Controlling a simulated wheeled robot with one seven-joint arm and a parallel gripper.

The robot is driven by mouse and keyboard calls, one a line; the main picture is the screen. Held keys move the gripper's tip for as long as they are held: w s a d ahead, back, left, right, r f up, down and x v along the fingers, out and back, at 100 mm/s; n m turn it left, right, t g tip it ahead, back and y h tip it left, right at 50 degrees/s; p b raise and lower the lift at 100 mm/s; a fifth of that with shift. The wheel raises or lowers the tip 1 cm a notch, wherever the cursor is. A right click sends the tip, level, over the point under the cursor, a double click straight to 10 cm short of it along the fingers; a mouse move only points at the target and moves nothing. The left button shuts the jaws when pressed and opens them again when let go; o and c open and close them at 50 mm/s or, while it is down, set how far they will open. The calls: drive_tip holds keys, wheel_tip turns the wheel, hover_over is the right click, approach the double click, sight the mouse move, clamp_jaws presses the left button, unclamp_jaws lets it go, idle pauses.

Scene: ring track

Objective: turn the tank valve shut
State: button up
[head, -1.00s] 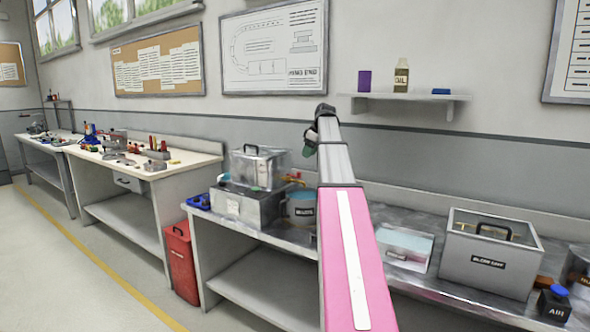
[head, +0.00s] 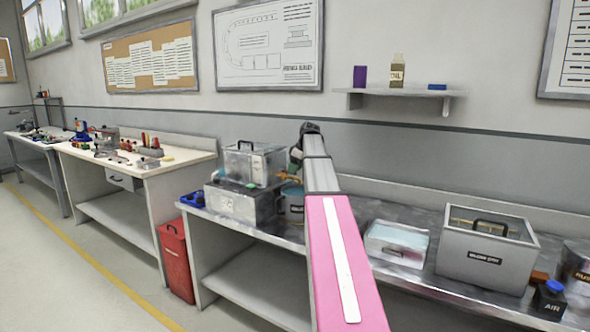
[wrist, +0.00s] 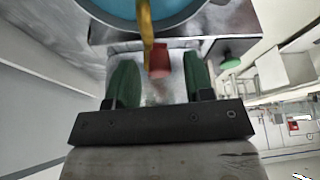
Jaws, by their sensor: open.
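The clear tank (head: 252,165) with a black handle stands on a grey metal box at the left end of the metal bench. In the wrist view a brass-yellow valve part (wrist: 147,35) and a red handle (wrist: 160,60) show beyond my fingers. My gripper (wrist: 160,78) has green fingertips spread apart. In the head view my gripper (head: 296,156) is just right of the tank and hides most of the valve.
A blue pot (head: 291,205) stands under the valve, partly behind my arm; its rim (wrist: 165,27) fills the top of the wrist view. The grey box (head: 238,203) carries the tank. A tray (head: 397,243) and a grey bin (head: 486,258) stand right on the bench.

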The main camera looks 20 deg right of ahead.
clamp_jaws()
drive_tip(key=shift+s+a, duration=0.1)
drive_tip(key=a+m+t+h, duration=0.1)
drive_tip(key=a+m+h, duration=0.4)
drive_tip(key=m, duration=0.8)
drive_tip(key=shift+w+a, duration=0.35)
drive_tip(key=shift+a, duration=0.75)
